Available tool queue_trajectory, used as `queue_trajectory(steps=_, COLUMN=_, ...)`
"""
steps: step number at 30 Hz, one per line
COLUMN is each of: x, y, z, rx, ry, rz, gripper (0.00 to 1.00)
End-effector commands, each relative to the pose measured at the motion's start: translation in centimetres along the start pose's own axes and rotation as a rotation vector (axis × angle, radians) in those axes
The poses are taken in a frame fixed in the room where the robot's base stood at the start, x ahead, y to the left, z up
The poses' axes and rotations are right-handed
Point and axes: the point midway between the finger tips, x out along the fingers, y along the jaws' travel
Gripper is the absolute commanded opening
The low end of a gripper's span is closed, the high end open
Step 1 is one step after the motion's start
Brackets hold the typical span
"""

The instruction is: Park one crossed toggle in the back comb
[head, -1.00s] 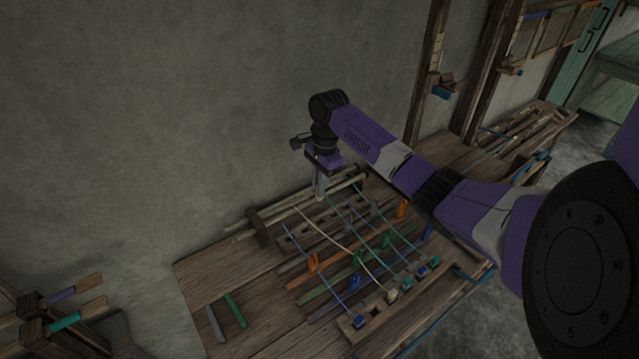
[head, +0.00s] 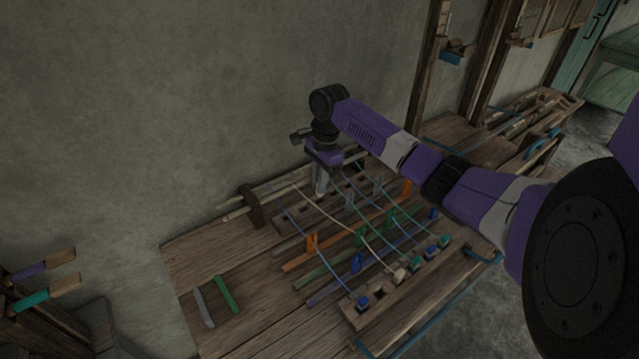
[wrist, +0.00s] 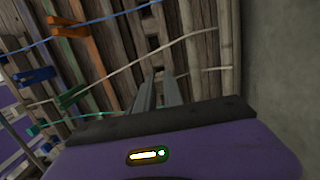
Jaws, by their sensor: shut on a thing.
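The back comb (head: 287,220) is a notched wooden bar along the wall side of the loom. My gripper (head: 321,190) points down over it, fingers close together. In the wrist view its fingertips (wrist: 160,80) are low over the notched bar; what they grip is too small and hidden to make out, likely a toggle. The front comb (head: 350,315) holds a blue toggle (head: 362,303), a cream toggle (head: 400,275) and several green and blue ones. Cords run from them towards the back, including a cream cord (head: 345,222) that passes near my fingers; some cross.
Orange (head: 311,243), blue (head: 356,262) and green upright pieces stand on slats between the combs. A grey bar and a green bar (head: 227,294) lie on the bare left boards. The wall (head: 150,120) is close behind the back comb.

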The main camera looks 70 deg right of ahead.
Motion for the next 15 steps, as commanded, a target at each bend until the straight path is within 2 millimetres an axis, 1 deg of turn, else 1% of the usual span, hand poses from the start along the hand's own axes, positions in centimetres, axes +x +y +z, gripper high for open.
queue_trajectory(steps=10, x=0.03, y=0.01, z=0.00, rx=0.000, ry=0.000, rz=0.000, gripper=0.00)
queue_trajectory(steps=15, x=0.52, y=0.01, z=-0.02, rx=0.000, ry=-0.001, rz=0.000, gripper=0.00)
